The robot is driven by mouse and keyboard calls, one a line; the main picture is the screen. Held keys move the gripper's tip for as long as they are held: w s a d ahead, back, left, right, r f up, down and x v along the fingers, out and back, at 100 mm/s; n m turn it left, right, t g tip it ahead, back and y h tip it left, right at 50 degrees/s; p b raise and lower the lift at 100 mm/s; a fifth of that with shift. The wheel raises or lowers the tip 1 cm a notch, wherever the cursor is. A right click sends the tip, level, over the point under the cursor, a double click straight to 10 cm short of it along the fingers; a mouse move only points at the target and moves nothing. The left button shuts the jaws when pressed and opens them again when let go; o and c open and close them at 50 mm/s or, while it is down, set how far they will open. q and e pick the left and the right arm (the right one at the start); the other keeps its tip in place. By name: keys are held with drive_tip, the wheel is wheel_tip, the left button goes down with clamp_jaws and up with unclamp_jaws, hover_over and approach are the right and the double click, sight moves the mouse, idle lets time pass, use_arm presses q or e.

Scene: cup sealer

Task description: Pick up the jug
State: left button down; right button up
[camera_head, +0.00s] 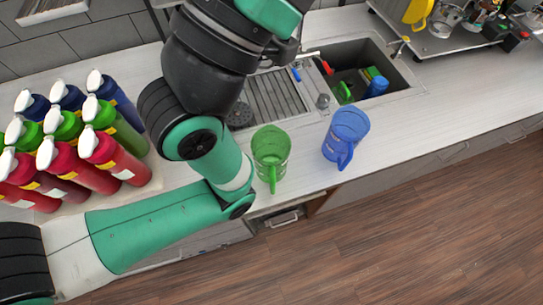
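A green see-through jug (271,146) stands on the white counter, with its handle toward the front edge. A blue see-through jug (347,133) stands to its right, also upright with its handle toward the front. The two jugs are apart. A teal and black arm of mine comes in from the lower left, bends just left of the green jug and runs up past the top edge. No gripper fingers can be made out, and neither jug is visibly held.
A sink (365,72) with green and blue items lies behind the jugs, beside a ribbed drainboard (274,97). Several red, green and blue bottles (119,125) crowd the left. A machine (455,28) stands at the back right. The counter right of the blue jug is clear.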

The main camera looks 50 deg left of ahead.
idle(0.4)
use_arm(q)
drive_tip(key=c, duration=0.8)
unclamp_jaws()
